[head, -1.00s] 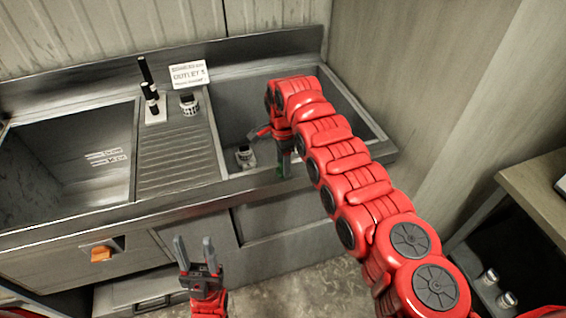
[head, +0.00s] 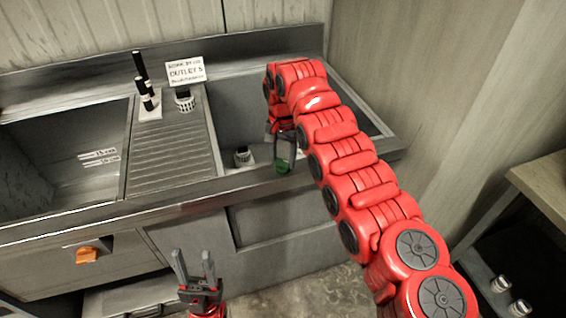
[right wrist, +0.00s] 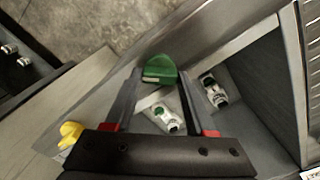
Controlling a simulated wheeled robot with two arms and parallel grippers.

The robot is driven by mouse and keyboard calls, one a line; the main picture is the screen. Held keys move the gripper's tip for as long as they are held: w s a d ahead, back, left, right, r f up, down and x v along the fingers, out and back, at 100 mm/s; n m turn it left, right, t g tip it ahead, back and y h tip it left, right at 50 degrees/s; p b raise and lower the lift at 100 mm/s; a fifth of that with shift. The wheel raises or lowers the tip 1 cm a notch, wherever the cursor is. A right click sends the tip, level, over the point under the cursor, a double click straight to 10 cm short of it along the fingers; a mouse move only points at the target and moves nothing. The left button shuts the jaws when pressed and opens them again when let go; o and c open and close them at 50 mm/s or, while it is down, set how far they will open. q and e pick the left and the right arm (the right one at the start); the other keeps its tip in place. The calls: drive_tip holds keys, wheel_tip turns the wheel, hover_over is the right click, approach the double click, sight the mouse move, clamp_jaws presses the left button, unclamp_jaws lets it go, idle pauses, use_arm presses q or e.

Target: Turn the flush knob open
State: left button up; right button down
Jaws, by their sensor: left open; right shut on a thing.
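A green knob (head: 283,166) sits at the front rim of the right sink basin. It shows clearly in the right wrist view (right wrist: 160,70), between the fingertips. My right gripper (head: 284,153) reaches down to it and is shut on it, with one finger on each side (right wrist: 160,78). In the head view the gripper partly hides the knob. My left gripper (head: 194,268) is open and empty, pointing up in front of the cabinet. No label naming a flush knob is readable.
An orange knob (head: 87,255) is on the cabinet front at left, and a yellow knob (right wrist: 70,133) shows in the right wrist view. A small white-and-dark fitting (head: 243,157) stands in the right basin. A sign (head: 186,72) reading "OUTLET 3" stands behind the drainboard (head: 170,155).

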drive_tip(key=n+b, duration=0.1)
drive_tip(key=n, duration=0.2)
drive_tip(key=shift+n, duration=0.4)
drive_tip(key=n, duration=0.4)
drive_tip(key=shift+r+n, duration=0.1)
drive_tip(key=shift+n, duration=0.2)
drive_tip(key=shift+c, duration=1.2)
unclamp_jaws()
